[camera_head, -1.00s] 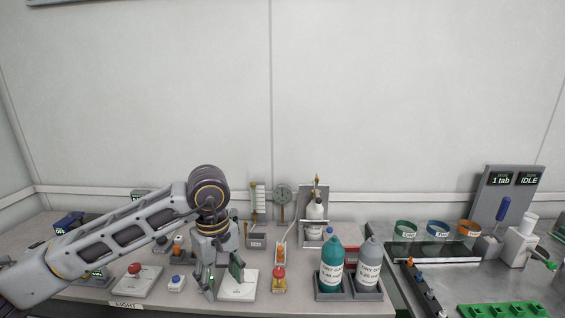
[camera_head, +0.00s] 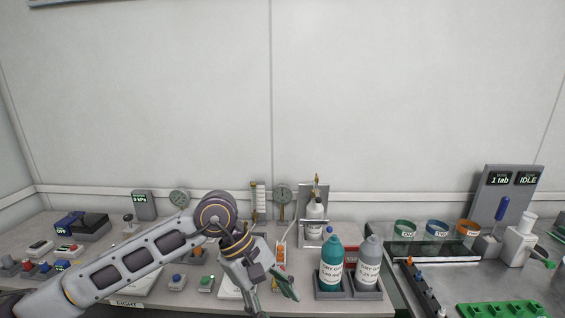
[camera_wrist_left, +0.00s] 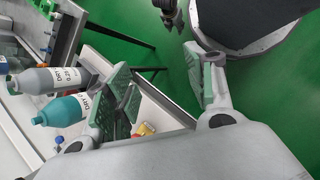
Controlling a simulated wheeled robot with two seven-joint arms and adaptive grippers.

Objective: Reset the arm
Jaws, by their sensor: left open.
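My left arm comes in from the left in the head view, and my left gripper (camera_head: 278,290) hangs over the front edge of the left bench, tilted down to the right. It is open and empty. In the left wrist view its two green-padded fingers (camera_wrist_left: 155,88) stand wide apart with nothing between them. Green floor and the bench edge show behind them.
A teal bottle (camera_head: 331,268) and a grey bottle (camera_head: 369,262) stand in a dark tray right of my gripper. A green rack (camera_head: 503,310) is at right.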

